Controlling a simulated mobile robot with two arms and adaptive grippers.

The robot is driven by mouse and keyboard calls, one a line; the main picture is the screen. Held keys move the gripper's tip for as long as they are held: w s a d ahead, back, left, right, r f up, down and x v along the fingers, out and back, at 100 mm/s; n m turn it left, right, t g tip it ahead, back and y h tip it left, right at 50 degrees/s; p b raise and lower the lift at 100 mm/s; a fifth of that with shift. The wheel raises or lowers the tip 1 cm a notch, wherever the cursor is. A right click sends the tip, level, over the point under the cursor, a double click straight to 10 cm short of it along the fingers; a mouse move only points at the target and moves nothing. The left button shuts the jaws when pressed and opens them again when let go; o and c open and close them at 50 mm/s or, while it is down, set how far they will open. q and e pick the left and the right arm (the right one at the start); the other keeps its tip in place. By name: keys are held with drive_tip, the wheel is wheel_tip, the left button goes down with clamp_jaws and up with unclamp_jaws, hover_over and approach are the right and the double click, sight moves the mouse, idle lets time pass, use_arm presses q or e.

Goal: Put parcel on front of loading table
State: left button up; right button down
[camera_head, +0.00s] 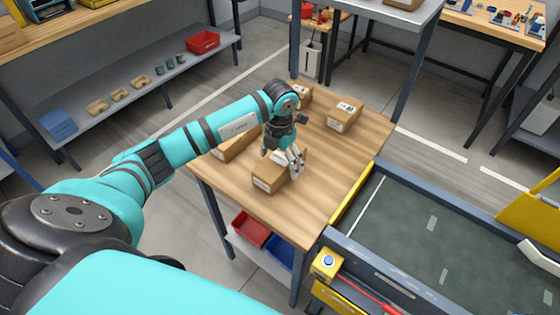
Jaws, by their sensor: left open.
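Several brown cardboard parcels sit on a wooden-topped table (325,187) in the middle of the view. One parcel (268,177) is near the table's front edge, right under my left gripper (290,166). The gripper is open and its fingers point down at this parcel; I cannot tell whether they touch it. Another parcel (344,114) with a white label stands at the back right. A third parcel (303,94) is partly hidden behind my left wrist. A further parcel (232,148) is at the left edge, partly covered by my arm. My right gripper is not in view.
A grey dock platform (450,245) with a yellow edge stands right of the table. Red (250,228) and blue (279,252) bins sit below the tabletop. A shelf (130,92) with small items is at the left. The table's right front part is clear.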

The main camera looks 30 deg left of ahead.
sight(280, 159)
use_arm(q)
wheel_tip(280, 159, up, 11)
drive_tip(key=b, duration=0.2)
drive_tip(key=shift+r, duration=0.2)
drive_tip(key=shift+s+f, duration=0.1)
idle(0.3)
